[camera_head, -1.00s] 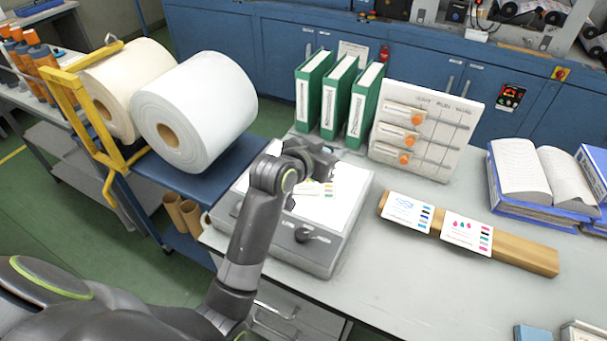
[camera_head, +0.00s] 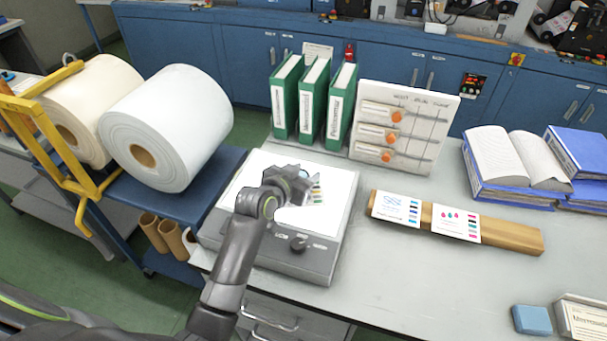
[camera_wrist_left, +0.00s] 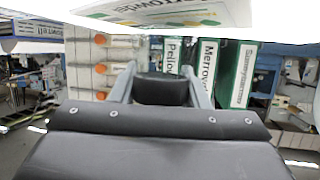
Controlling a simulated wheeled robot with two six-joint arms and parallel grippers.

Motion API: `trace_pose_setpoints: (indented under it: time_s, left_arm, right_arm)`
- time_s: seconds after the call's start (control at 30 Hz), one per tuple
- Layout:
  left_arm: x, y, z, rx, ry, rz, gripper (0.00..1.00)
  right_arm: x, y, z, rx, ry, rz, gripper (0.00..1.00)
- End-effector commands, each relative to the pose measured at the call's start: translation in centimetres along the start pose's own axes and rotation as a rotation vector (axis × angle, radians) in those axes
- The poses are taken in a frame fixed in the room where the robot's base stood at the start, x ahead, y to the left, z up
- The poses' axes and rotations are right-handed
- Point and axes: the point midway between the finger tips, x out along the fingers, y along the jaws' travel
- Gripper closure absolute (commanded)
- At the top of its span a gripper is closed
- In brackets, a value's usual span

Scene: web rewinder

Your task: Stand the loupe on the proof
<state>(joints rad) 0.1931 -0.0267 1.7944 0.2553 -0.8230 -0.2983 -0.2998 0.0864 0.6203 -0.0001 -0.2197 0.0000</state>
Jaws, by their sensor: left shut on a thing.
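The proof (camera_head: 316,190), a white sheet with coloured patches, lies on the lit top of the light box (camera_head: 335,200). It also shows along the top edge of the left wrist view (camera_wrist_left: 180,12), which is upside down. My left gripper (camera_head: 300,178) is over the light box, beside the proof's left part, and partly hides it. In the left wrist view a dark block sits between the fingers (camera_wrist_left: 160,80). I cannot tell whether the loupe touches the proof. My right gripper is not in view.
Green binders (camera_head: 312,98) and a white rack with orange knobs (camera_head: 405,125) stand behind the light box. A wooden strip with two cards (camera_head: 500,235) lies to the right, near an open book (camera_head: 515,160). Large rolls (camera_head: 170,125) are at left.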

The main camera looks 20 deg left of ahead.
Motion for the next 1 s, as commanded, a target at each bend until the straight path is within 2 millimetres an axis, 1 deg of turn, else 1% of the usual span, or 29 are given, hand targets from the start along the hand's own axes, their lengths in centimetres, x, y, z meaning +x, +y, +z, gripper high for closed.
trace_pose_setpoints:
  time_s: [0.07, 0.3, 0.43, 0.47, 0.6, 0.87, 0.93, 1.0]
  left_arm:
    - [0.2, 0.0, 0.5, -0.002, 0.000, 0.000, 0.81]
    - [0.2, 0.0, 0.5, -0.001, 0.002, 0.000, 0.81]
    - [0.4, 0.1, 0.9, -0.001, 0.001, 0.000, 0.81]
    - [0.3, 0.1, 0.8, -0.001, 0.001, 0.000, 0.55]
    - [0.3, 0.1, 0.8, -0.001, 0.001, 0.000, 0.37]
    - [0.3, 0.0, 0.7, -0.001, 0.001, 0.000, 0.37]
    - [0.2, 0.0, 0.4, 0.000, 0.002, 0.000, 0.37]
    - [-0.2, 0.0, 0.6, -0.001, 0.001, 0.000, 0.37]
  right_arm:
    - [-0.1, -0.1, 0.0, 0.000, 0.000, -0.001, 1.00]
    - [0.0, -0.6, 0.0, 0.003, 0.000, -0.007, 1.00]
    - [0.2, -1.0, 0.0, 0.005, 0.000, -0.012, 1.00]
    - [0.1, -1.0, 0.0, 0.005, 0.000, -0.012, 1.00]
    - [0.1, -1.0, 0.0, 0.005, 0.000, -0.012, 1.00]
    - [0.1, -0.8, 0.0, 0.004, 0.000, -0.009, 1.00]
    - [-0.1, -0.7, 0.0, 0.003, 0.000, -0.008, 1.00]
    - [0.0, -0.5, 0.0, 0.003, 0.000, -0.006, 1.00]
